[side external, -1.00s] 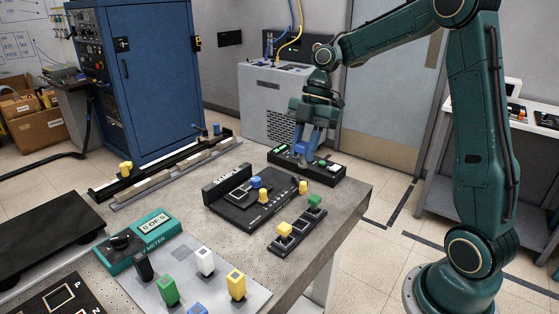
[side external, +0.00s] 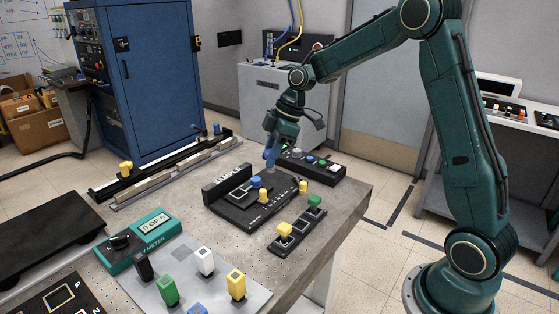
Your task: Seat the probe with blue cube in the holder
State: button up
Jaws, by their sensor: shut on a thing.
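The cube is hard to tell from the fingers, and I cannot tell whether the probe touches the stand. A black holder strip (side external: 277,247) at the table's right front carries a yellow cube (side external: 284,229) and a green cube (side external: 314,201). A square place between them looks empty.
A black button box (side external: 336,178) stands just right of my gripper. A blue knob (side external: 256,182) and yellow pegs (side external: 263,195) rise from the stand. A grey plate (side external: 225,296) with several coloured blocks and a green meter (side external: 140,243) occupy the front left.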

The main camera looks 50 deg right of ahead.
jog(key=w+a+f+m+t+h, duration=0.1)
jog(key=w+f+m+h, duration=0.2)
jog(key=w+f+m, duration=0.3)
jog(key=w+m, duration=0.4)
jog(key=w, duration=0.1)
jog(key=shift+w+a+f+m+t+h, duration=0.2)
jog(key=shift+w+m+t+h, duration=0.1)
jog(key=shift+w+t, duration=0.1)
jog(key=shift+f, duration=0.2)
jog(key=shift+f, duration=2.65)
jog(key=shift+f, duration=0.45)
dwell(0.5)
jog(key=o, duration=1.6)
jog(key=shift+c, duration=0.2)
